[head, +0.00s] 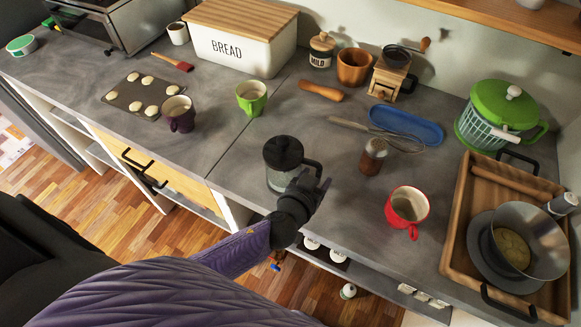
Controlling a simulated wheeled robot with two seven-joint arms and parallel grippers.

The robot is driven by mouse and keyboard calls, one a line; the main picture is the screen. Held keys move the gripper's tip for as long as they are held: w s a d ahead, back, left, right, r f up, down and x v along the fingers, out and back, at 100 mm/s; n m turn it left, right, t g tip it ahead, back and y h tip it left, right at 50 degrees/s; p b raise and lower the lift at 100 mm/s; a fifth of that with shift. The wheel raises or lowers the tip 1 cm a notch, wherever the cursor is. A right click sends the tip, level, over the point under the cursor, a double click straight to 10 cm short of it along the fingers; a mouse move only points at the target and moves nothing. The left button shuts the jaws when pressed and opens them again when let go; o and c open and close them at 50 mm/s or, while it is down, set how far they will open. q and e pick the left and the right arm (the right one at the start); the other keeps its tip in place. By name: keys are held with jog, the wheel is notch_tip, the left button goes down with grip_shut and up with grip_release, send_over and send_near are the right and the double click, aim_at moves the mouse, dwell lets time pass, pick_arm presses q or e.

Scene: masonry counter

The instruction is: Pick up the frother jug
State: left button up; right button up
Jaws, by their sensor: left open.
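The frother jug (280,155), a glass body with a black lid and a black handle on its right, stands upright near the front edge of the grey counter. My left gripper (312,186) is at the jug's handle side, low and just in front of it, with its fingers open. The gripper covers part of the jug's lower right. I cannot tell whether the fingers touch the handle. My right gripper is not in view.
A red mug (406,208) stands to the right, a brown shaker (373,156) behind it. A green cup (251,97) and a dark purple mug (179,114) are to the left. A wooden tray (452,237) fills the right end. Counter between jug and red mug is clear.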

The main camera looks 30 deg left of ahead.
pick_arm(q)
jog(key=shift+x, duration=1.1)
grip_shut()
dwell(0.5)
